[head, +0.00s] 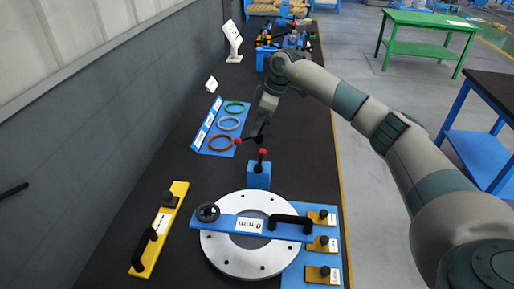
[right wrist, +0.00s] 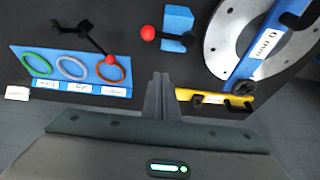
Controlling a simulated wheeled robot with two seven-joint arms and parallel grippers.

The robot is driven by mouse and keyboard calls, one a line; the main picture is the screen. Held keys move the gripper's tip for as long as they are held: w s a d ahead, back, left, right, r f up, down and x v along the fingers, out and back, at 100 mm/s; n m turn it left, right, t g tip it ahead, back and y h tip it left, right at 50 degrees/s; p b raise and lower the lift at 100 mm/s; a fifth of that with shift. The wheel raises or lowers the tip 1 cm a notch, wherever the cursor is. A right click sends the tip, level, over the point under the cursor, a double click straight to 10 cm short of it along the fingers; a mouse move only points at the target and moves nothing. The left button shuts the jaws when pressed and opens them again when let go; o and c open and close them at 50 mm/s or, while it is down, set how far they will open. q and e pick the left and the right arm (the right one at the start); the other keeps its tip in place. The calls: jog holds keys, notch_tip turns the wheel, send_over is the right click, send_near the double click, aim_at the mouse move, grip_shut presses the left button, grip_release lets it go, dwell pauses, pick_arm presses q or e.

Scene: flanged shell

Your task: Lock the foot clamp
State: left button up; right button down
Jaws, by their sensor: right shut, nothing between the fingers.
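A blue clamp block (head: 258,178) stands behind the white flange ring (head: 242,262). Its short dark lever ends in a red knob (head: 263,152), which stands above the block. The right wrist view also shows this red knob (right wrist: 149,32) beside the blue block (right wrist: 178,24). A second black lever (right wrist: 92,38) with a red knob (right wrist: 111,60) lies close by, near the ring board. I cannot tell which of the two is the foot clamp. My right gripper (right wrist: 158,84) is shut and empty, above the table near both levers. My left gripper is not in view.
A blue board (head: 216,130) with green, white and red rings stands left of the levers. A blue bar (head: 250,226) with a handwheel and black handle crosses the flange. A yellow bar (head: 160,230) lies at left. A wall bounds the left side.

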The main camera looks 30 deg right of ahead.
aim_at(260, 158)
jog(key=shift+w+d+f, duration=0.1)
jog(key=shift+w+d, duration=0.05)
jog(key=shift+w, duration=0.1)
jog(key=shift+s, duration=0.1)
notch_tip(260, 158, down, 10)
jog(key=p, duration=0.5)
jog(key=shift+s+d+p, duration=0.1)
jog(key=shift+s+p, duration=0.05)
jog(key=shift+p, duration=0.15)
dwell(0.4)
jog(key=shift+d+f, duration=0.1)
